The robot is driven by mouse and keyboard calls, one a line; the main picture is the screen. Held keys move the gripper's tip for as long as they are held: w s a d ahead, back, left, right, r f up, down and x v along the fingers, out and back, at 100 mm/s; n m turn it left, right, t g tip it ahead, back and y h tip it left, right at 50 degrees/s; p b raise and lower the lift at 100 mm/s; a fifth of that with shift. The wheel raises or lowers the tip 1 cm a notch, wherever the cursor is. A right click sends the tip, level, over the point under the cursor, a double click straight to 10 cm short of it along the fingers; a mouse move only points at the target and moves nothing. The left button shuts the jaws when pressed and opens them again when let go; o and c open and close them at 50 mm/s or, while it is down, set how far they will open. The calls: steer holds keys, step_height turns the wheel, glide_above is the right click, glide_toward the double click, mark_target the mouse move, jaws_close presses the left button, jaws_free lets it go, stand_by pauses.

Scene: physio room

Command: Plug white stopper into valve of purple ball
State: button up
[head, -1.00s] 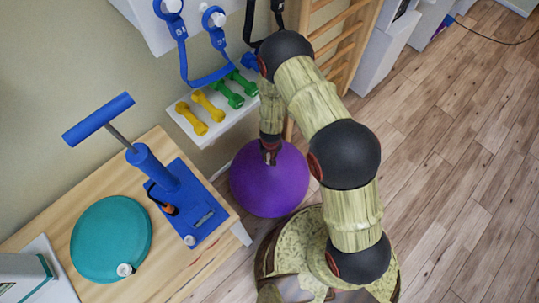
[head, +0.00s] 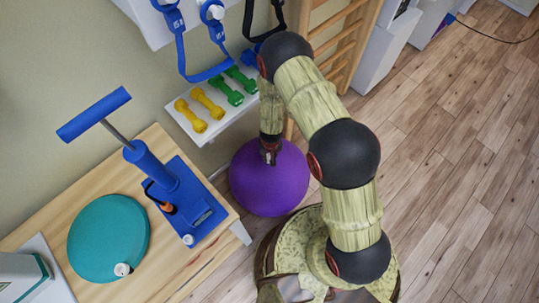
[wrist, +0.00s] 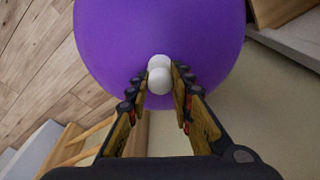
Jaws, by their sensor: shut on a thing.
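The large purple ball (head: 268,188) rests on the floor below my arm, and it fills the top of the wrist view (wrist: 160,25). My gripper (head: 269,156) points down at the top of the ball. In the wrist view my gripper (wrist: 160,78) is shut on the white stopper (wrist: 160,82), a small rounded piece between the fingertips. A second white rounded part (wrist: 159,62) shows right beyond it against the ball. I cannot tell whether this is the valve or part of the stopper, nor whether the stopper is seated.
A wooden table (head: 200,265) at left holds a blue hand pump (head: 152,168) and a teal disc (head: 108,238). A white shelf (head: 207,135) with yellow and green dumbbells is behind the ball. Wooden wall bars (head: 330,40) stand behind my arm. Open floor lies right.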

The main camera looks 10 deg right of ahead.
steer(key=shift+f, duration=0.45)
stand_by(0.9)
steer(key=o, duration=0.9)
steer(key=shift+o, duration=0.7)
steer(key=shift+r, duration=0.1)
steer(key=shift+r+p, duration=3.25)
steer(key=shift+r, duration=0.2)
